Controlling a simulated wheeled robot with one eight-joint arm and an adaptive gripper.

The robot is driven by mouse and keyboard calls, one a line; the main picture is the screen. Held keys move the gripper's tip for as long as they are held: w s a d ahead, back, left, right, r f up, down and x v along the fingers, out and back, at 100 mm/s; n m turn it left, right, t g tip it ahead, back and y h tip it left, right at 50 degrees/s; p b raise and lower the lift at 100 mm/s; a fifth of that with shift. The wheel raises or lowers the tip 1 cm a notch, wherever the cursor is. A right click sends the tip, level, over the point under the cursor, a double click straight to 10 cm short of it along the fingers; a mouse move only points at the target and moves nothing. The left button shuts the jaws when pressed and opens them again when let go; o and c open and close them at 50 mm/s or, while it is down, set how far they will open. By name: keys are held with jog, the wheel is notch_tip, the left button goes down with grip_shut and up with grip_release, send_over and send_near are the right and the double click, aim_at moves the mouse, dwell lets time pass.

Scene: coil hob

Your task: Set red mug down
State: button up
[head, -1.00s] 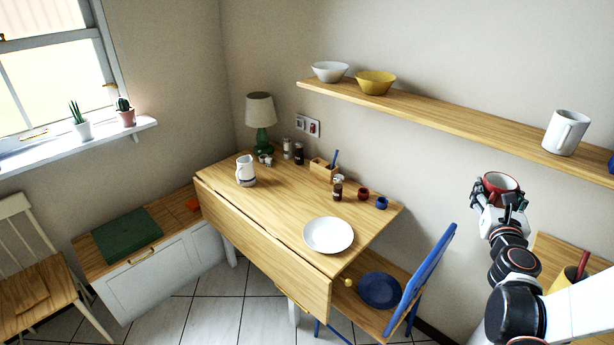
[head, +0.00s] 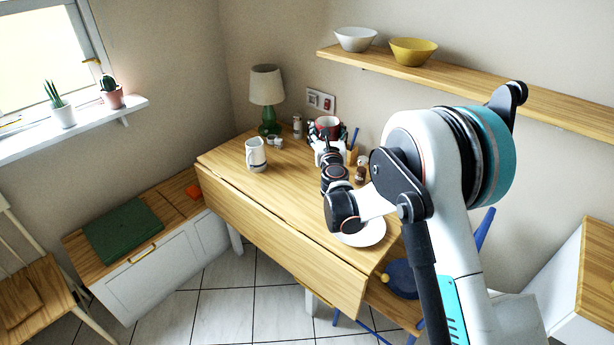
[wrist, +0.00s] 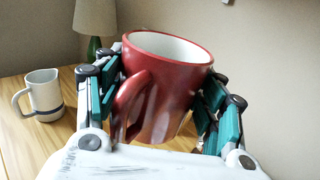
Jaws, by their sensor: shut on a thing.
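The red mug (wrist: 165,95) has a white inside and sits upright between the fingers of my gripper (wrist: 160,110) in the wrist view. My gripper is shut on its sides, and its handle faces the camera. In the head view the red mug (head: 327,124) is over the back part of the wooden table (head: 225,160), held by my gripper (head: 326,133). The mug's base is hidden there, so I cannot tell whether it touches the tabletop.
A white jug (head: 256,155) stands left of my gripper, and a green lamp (head: 267,95) stands behind. A white plate (head: 365,236) and a dark jar (head: 361,170) are partly hidden by or near my arm. The table's left part is mostly clear.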

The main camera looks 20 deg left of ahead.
jog(key=s+a+f+y, duration=0.1)
jog(key=s+a+f, duration=0.15)
jog(key=a, duration=0.65)
jog(key=shift+n, duration=0.3)
jog(key=shift+w+a+f+b, duration=0.15)
jog(key=shift+f+b, duration=1.1)
jog(key=shift+f, duration=2.1)
jog(key=shift+w+f+b, duration=0.2)
jog(key=shift+f+b, duration=1)
jog(key=shift+f, duration=2.1)
jog(key=shift+w+a+f+b, duration=0.15)
jog(key=shift+f+b, duration=1.1)
jog(key=shift+f, duration=2.1)
jog(key=o, duration=1.3)
jog(key=shift+f, duration=0.1)
jog(key=shift+c, duration=0.2)
jog(key=shift+s, duration=0.1)
jog(key=p+v, duration=0.3)
jog(key=v, duration=0.9)
jog(key=shift+d+r, duration=0.1)
jog(key=shift+r, duration=0.2)
